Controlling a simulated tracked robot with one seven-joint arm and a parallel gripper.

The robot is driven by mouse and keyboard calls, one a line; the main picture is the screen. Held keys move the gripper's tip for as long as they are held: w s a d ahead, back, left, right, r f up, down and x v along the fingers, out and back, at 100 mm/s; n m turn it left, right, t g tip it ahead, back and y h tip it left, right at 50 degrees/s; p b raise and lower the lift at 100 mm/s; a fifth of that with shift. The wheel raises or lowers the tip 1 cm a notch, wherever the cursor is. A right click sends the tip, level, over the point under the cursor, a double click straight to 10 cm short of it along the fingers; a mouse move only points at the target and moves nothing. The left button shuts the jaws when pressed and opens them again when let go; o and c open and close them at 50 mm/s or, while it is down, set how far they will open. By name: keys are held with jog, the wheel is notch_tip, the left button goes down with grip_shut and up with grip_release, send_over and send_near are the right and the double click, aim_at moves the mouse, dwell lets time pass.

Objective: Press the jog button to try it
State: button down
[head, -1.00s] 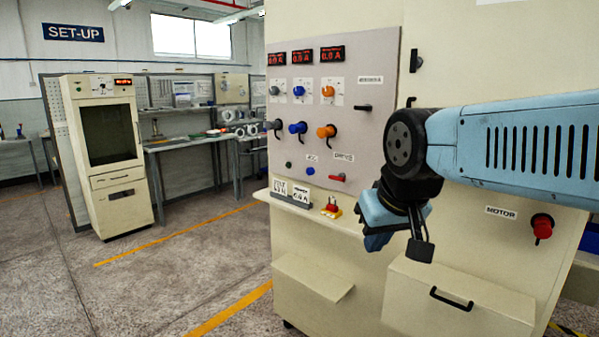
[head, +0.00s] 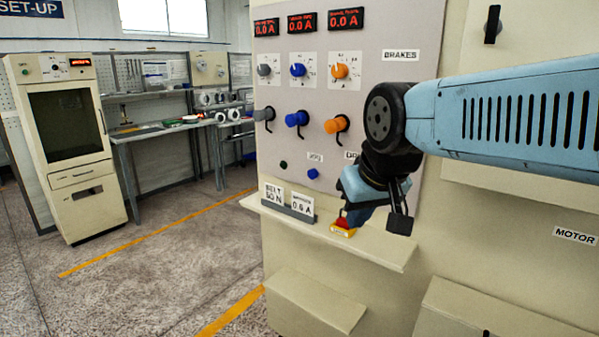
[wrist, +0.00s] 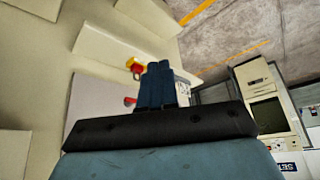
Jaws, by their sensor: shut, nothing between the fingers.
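The jog button is most likely the small blue button (head: 313,173) on the grey control panel (head: 385,100), just below a small label (head: 314,157) that seems to read JOG. A dark green button (head: 283,164) sits to its left. My gripper (head: 356,216) is to the right of and lower than the blue button in the head view, apart from it and in front of the panel. Its fingers (wrist: 158,80) are closed together and empty in the wrist view. It hides the red lever in the head view; part of a red handle (wrist: 130,101) shows in the wrist view.
A red and yellow emergency stop (head: 343,227) sits on the shelf (head: 375,249) below the panel, close under my gripper. Grey, blue and orange knobs (head: 337,125) with levers stick out above. Floor at left is clear.

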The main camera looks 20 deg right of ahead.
aim_at(312, 174)
jog(key=shift+w, duration=0.15)
jog(key=w+d+f+m+h, duration=0.1)
jog(key=w+h, duration=0.1)
jog(key=w, duration=0.7)
jog(key=w+d+f+m+h, duration=0.1)
jog(key=w+f+m+h, duration=0.1)
jog(key=w, duration=0.7)
jog(key=w+a+f+t, duration=0.1)
jog(key=w+a+f, duration=0.2)
jog(key=w, duration=0.4)
jog(key=w+a+f+t+h, duration=0.1)
jog(key=w+a+f, duration=0.1)
jog(key=w, duration=0.6)
jog(key=shift+a+f+h, duration=0.3)
jog(key=shift+a+f, duration=0.1)
jog(key=shift+a, duration=0.5)
jog(key=w+d, duration=0.5)
jog(key=d, duration=0.2)
